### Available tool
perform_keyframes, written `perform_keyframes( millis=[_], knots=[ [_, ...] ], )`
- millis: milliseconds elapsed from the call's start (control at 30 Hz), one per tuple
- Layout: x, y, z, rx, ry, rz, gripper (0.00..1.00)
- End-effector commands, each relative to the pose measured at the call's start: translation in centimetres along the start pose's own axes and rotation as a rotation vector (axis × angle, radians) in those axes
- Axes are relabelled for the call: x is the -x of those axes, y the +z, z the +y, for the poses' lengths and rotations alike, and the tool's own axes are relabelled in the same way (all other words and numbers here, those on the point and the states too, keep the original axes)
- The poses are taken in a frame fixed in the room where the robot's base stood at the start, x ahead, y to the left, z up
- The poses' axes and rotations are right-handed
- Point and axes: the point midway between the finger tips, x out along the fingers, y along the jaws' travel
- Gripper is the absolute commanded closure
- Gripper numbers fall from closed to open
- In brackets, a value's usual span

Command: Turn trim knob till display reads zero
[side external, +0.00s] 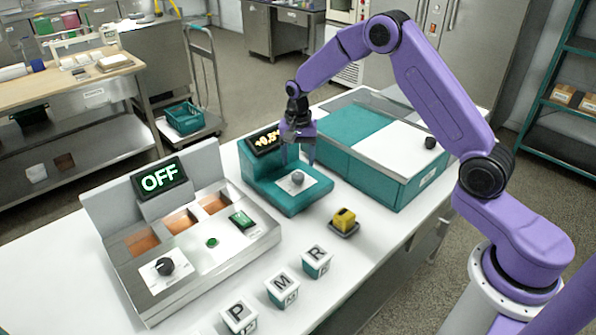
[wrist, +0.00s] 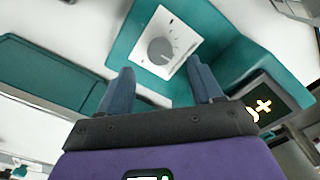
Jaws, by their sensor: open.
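The grey trim knob (side external: 297,177) sits on a white dial plate on the teal device (side external: 262,190). In the wrist view the knob (wrist: 160,51) has a pointer line and tick marks around it. The device's display (side external: 266,140) shows yellow characters that look like "+0.5", its right end hidden by my gripper. In the wrist view only a plus sign and part of a digit show on the display (wrist: 266,107). My gripper (side external: 299,158) is open above the knob, fingers pointing down. In the wrist view the knob lies beyond the gap between my fingertips (wrist: 163,76), apparently not held.
A teal-and-white box (side external: 385,165) stands close behind.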

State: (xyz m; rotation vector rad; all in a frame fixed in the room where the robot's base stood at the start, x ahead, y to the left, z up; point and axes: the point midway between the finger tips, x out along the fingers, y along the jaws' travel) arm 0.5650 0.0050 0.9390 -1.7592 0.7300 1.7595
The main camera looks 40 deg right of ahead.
Motion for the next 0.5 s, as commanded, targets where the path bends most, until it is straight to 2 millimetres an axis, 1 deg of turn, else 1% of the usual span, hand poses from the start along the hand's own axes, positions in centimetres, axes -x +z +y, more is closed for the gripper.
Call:
perform_keyframes(
  millis=[33,200,333,500],
  knots=[
    [-1.0,0.1,0.1,0.001,0.004,-0.003,0.35],
    [-3.5,0.0,0.0,0.001,0.003,-0.002,0.35],
    [-4.6,0.0,0.0,0.001,0.001,-0.001,0.35],
    [-5.2,0.0,0.0,0.001,0.0,0.0,0.35]
  ],
)
